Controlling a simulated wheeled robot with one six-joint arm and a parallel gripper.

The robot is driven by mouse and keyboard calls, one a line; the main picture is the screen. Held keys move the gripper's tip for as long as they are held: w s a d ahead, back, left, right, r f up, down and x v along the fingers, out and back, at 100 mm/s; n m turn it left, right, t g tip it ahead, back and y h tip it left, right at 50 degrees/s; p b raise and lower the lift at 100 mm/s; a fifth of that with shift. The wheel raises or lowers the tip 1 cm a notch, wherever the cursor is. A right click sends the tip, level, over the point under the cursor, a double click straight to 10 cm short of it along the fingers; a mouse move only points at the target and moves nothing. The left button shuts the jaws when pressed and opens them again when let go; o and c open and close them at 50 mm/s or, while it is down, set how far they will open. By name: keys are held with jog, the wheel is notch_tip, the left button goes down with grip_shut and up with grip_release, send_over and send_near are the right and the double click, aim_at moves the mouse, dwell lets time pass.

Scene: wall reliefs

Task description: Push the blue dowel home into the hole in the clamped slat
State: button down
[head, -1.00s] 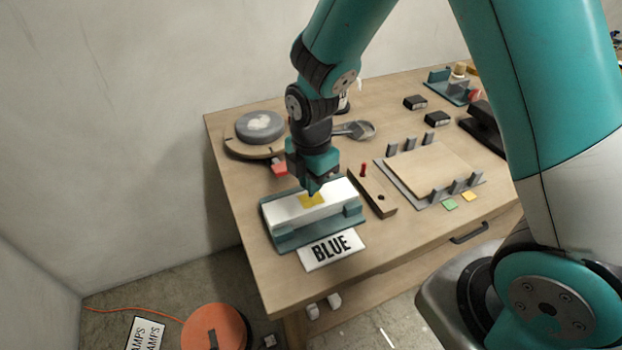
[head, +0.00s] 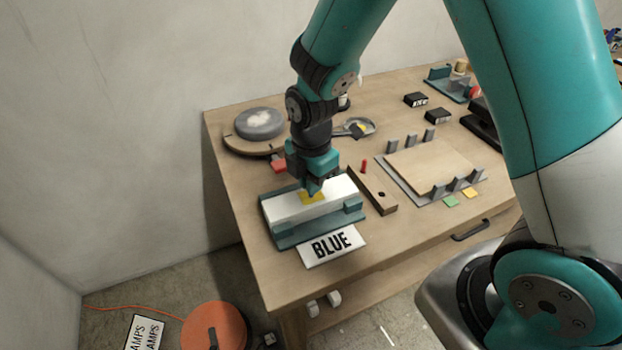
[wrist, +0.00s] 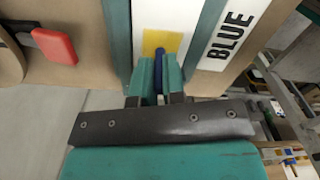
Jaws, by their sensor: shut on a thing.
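The white slat (head: 339,194) lies clamped in a teal fixture (head: 290,238) at the table's near left corner. A yellow patch (head: 307,198) marks its upper face. My gripper (head: 312,190) points down over this patch. In the wrist view my gripper (wrist: 158,76) is shut on the blue dowel (wrist: 159,60), with the dowel's far end over the yellow patch (wrist: 160,42). The hole is hidden at the dowel's end. I cannot tell how deep the dowel sits. The dowel is not clear in the head view.
A BLUE sign (head: 332,246) lies in front of the fixture. A wooden block (head: 373,190) with a red peg stands just right. A round grey piece (head: 260,123) and a scoop (head: 358,128) lie behind. A rack with a board (head: 430,168) is further right.

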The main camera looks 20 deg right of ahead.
jog(key=shift+f+b, duration=0.6)
jog(key=shift+f, duration=0.45)
jog(key=c, duration=1.1)
grip_release()
notch_tip(320, 180, up, 17)
jog(key=shift+r, duration=0.2)
